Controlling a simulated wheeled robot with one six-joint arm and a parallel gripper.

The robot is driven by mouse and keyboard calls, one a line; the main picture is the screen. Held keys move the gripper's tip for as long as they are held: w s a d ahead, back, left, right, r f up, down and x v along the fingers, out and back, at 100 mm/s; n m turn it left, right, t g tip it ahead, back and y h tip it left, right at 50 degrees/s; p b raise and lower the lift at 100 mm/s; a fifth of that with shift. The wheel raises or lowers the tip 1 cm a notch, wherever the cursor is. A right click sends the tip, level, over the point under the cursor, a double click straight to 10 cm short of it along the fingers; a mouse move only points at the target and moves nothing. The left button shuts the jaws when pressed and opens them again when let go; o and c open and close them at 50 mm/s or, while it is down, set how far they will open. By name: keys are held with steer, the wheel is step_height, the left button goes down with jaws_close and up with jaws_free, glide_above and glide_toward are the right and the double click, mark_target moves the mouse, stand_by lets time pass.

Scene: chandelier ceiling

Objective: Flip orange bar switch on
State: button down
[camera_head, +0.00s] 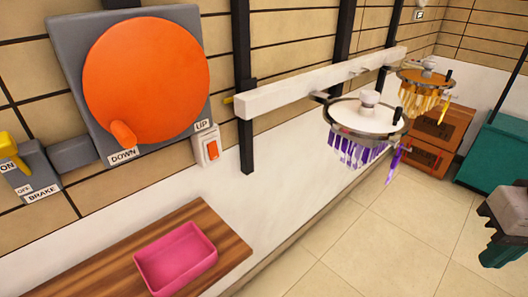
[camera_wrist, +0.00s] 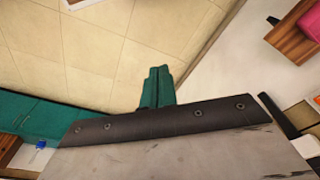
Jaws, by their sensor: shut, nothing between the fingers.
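A white switch plate (camera_head: 206,148) with a small orange bar (camera_head: 212,150) is on the wall, right of and below a big orange disc (camera_head: 146,75). Whether the bar is on or off is too small to tell. The disc sits on a grey panel (camera_head: 70,22); its orange knob (camera_head: 123,134) is at the DOWN label, left of the UP label. My gripper (camera_head: 494,257) is at the far right edge of the head view, well away from the switch. Its green fingers (camera_wrist: 157,72) are together and empty in the wrist view, over the tiled floor.
A yellow lever (camera_head: 10,148) on the BRAKE box is at the far left. A pink tray (camera_head: 176,258) sits on a wooden board (camera_head: 225,265) below the switch. A white beam (camera_head: 310,84) with hanging chandeliers (camera_head: 365,118) extends to the right. Tiled floor (camera_head: 375,235) is open.

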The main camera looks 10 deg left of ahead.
steer(key=shift+d, duration=0.25)
steer(key=w+a+f+n+t+y, duration=0.2)
steer(key=w+a+f+n+t, duration=0.15)
steer(key=w+a+n, duration=0.7)
steer(key=w+a+f+n+t+y, duration=0.25)
steer(key=w+a+n+t, duration=0.2)
steer(key=w+a, duration=0.6)
steer(key=a+f+n+y, duration=0.4)
steer(key=a+n+y, duration=0.4)
steer(key=a+n, duration=0.5)
steer(key=a, duration=0.4)
steer(key=shift+t, duration=0.3)
